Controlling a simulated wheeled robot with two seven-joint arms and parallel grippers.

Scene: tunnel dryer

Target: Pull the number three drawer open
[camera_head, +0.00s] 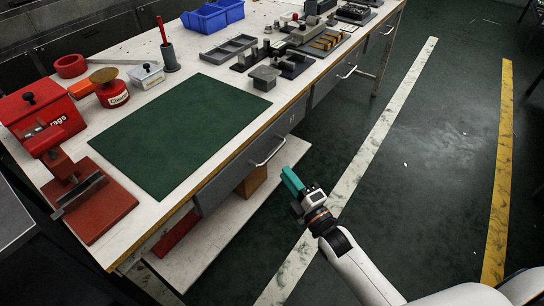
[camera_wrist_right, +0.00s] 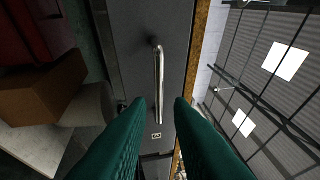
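A grey drawer front (camera_head: 232,178) with a silver bar handle (camera_head: 268,152) sits under the near part of the workbench. My right gripper (camera_head: 291,180), with teal fingers, is just in front of this handle, over the floor. In the right wrist view the handle (camera_wrist_right: 159,88) lies between the two spread fingertips of my right gripper (camera_wrist_right: 160,103), with gaps on both sides. A small number label (camera_wrist_right: 156,136) is on the drawer front; its digit is too small to read surely. The drawer looks shut. My left gripper is out of view.
More drawer handles (camera_head: 347,72) line the bench farther along. The workbench (camera_head: 84,142) carries a green mat (camera_head: 180,132), a red press (camera_head: 75,185) and blue bins (camera_head: 212,15). A brown box (camera_head: 252,181) sits below the drawer on a low shelf. Floor to the right is clear.

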